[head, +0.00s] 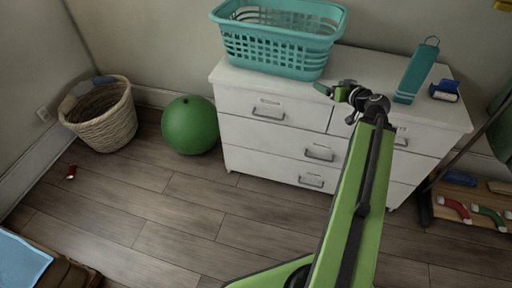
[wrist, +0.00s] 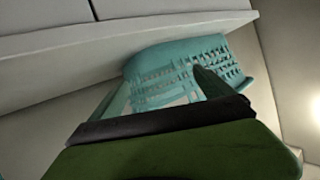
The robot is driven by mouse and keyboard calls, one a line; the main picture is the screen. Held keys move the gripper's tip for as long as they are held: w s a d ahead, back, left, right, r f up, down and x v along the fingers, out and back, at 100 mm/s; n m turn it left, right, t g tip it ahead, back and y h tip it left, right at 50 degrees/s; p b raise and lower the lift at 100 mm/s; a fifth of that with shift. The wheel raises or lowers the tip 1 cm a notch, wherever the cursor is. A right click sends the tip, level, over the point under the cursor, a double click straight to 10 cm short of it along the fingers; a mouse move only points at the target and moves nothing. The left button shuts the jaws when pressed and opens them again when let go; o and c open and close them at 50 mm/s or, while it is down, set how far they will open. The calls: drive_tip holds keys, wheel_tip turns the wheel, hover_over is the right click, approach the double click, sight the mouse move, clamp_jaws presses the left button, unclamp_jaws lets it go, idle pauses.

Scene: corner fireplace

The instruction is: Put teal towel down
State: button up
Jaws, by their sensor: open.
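I cannot make out a teal towel for certain in either view. A flat teal piece with a loop at its top (head: 416,72) stands tilted on the right part of the white dresser (head: 262,132); I cannot tell whether it is cloth. A light blue flat piece (head: 20,262) lies at the bottom left corner. My gripper (head: 334,90) is open and looks empty, in front of the dresser and below the teal basket (head: 275,50). In the wrist view the open fingers (wrist: 165,92) show against the teal basket (wrist: 185,65), apart from each other.
A wicker basket (head: 103,125) and a green ball (head: 190,125) stand on the floor left of the dresser. A blue and white object (head: 445,90) lies on the dresser's right end. A low wooden board (head: 470,205) with coloured pieces is at right. The middle floor is clear.

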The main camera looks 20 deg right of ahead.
drive_tip(key=w+a+f+n+g+y, duration=0.1)
drive_tip(key=a+f+g+y, duration=0.2)
drive_tip(key=a, duration=0.7)
drive_tip(key=w+a+f+n+g+y, duration=0.1)
drive_tip(key=a+f+g, duration=0.3)
drive_tip(key=a, duration=0.6)
drive_tip(key=s+a+f+g+h, duration=0.2)
drive_tip(key=s+a+f+g, duration=0.1)
drive_tip(key=a, duration=0.4)
drive_tip(key=s+a+f+g+h, duration=0.2)
drive_tip(key=s+a+f+g, duration=0.1)
drive_tip(key=s+a+f, duration=0.2)
drive_tip(key=s+a, duration=0.2)
drive_tip(key=a, duration=0.1)
drive_tip(key=shift+a+m+g, duration=0.25)
drive_tip(key=shift+m+g, duration=0.05)
drive_tip(key=shift+g, duration=0.1)
